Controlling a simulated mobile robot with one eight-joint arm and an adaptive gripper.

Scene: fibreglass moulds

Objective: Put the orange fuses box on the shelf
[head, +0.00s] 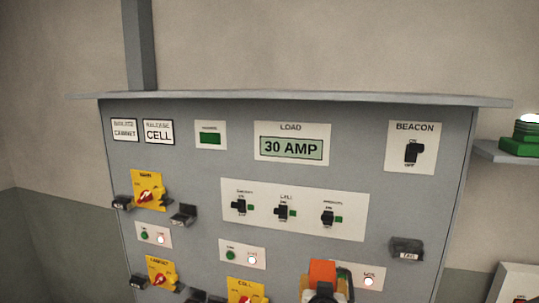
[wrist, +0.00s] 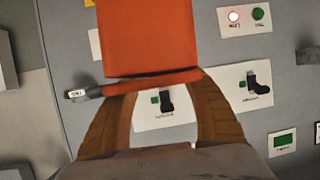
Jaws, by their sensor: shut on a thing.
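The orange fuses box (head: 322,271) shows at the bottom of the head view, in front of the lower part of the grey panel. In the wrist view the orange box (wrist: 148,35) fills the top middle, with a lip along its near edge. My gripper (head: 325,284) is shut on it, with one brownish finger on each side in the wrist view (wrist: 155,82). A grey shelf (head: 490,151) sticks out at the right edge of the head view, higher than the box. Only part of this shelf shows.
The grey control panel (head: 215,185) carries switches, lamps, red-and-yellow rotary handles and small black labelled holders that stick out. A wide ledge (head: 290,98) overhangs its top. A white-faced box (head: 515,285) shows at lower right.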

